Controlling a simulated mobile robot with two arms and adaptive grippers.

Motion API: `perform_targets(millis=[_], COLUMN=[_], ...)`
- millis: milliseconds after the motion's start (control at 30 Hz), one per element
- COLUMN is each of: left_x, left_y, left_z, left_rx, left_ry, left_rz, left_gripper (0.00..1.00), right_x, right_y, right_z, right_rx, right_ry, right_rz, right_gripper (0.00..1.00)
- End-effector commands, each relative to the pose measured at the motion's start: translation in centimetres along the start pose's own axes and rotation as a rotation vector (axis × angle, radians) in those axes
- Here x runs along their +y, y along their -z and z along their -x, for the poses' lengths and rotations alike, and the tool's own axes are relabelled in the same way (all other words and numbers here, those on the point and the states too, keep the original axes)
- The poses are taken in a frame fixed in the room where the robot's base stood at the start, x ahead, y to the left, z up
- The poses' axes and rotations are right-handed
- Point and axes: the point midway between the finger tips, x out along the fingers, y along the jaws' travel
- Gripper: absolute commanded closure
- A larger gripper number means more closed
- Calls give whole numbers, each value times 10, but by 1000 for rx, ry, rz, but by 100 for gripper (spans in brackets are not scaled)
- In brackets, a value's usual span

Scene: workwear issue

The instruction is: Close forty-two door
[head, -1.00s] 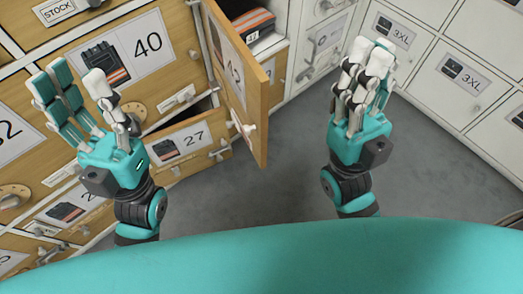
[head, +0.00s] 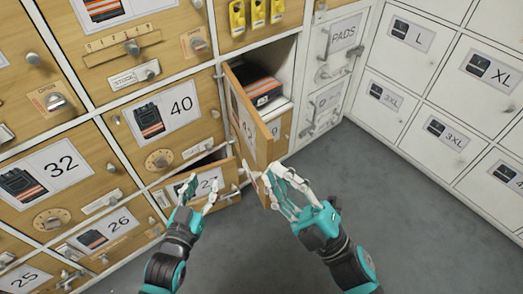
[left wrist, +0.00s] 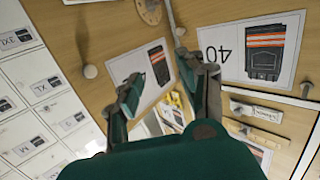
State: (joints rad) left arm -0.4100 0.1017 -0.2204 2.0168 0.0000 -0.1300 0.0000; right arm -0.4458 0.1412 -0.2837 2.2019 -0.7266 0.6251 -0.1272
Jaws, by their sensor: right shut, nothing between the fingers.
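The forty-two door (head: 248,125) is a wooden door standing ajar in the head view. Its label is seen at a steep angle and is hard to read. Its open compartment holds a folded dark item with orange stripes (head: 262,90). My right gripper (head: 272,190) is shut at the lower end of this door, with nothing between its fingers; I cannot tell whether it touches the door. My left gripper (head: 198,193) is open in front of the door labelled 27, left of the forty-two door. Its spread fingers also show in the left wrist view (left wrist: 160,85).
The 27 door (head: 222,190) stands partly open below, with a dark gap above it. Closed wooden doors such as 40 (head: 190,132) fill the left. White lockers (head: 440,85) line the right. Grey floor (head: 375,170) is clear.

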Motion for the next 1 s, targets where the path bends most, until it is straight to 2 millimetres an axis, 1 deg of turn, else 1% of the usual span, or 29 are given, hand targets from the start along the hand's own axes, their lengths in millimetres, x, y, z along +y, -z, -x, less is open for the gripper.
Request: perform_targets(millis=[33, 67, 100, 167, 200, 267, 300, 400, 433, 500, 633, 767, 1000], left_x=[-4, -6, -10, -15, -17, -20, -21, -24, -24, -24, -24, -23, -22], left_y=[-26, -49, -79, -121, -144, -172, -186, -209, -213, -220, -228, -238, -255], left_z=[8, 15, 28, 55, 75, 106, 125, 162, 169, 182, 188, 192, 198], left_rx=[-163, -267, -408, -609, -731, -892, -984, -1149, -1181, -1232, -1259, -1263, -1270], left_ry=[8, 13, 21, 31, 37, 45, 49, 57, 58, 60, 60, 59, 56], left_rz=[0, 0, 1, 4, 7, 12, 15, 22, 24, 26, 27, 27, 26], left_gripper=[60, 60, 60, 60, 60, 60, 60, 60, 60, 60, 60, 60, 60], right_x=[-3, -10, -20, -33, -40, -49, -54, -62, -64, -67, -72, -80, -102], right_y=[-2, -7, -13, -22, -28, -35, -39, -47, -49, -52, -57, -64, -83], right_z=[-5, -4, -1, 7, 12, 21, 27, 38, 41, 45, 40, 22, -21], right_rx=[-46, -74, -109, -154, -179, -207, -222, -245, -250, -255, -257, -256, -255], right_ry=[73, 121, 184, 275, 330, 402, 443, 517, 532, 553, 561, 558, 556], right_rz=[60, 104, 163, 250, 303, 376, 416, 493, 509, 533, 544, 543, 541], right_gripper=[100, 100, 100, 100, 100, 100, 100, 100, 100, 100, 100, 100, 100])
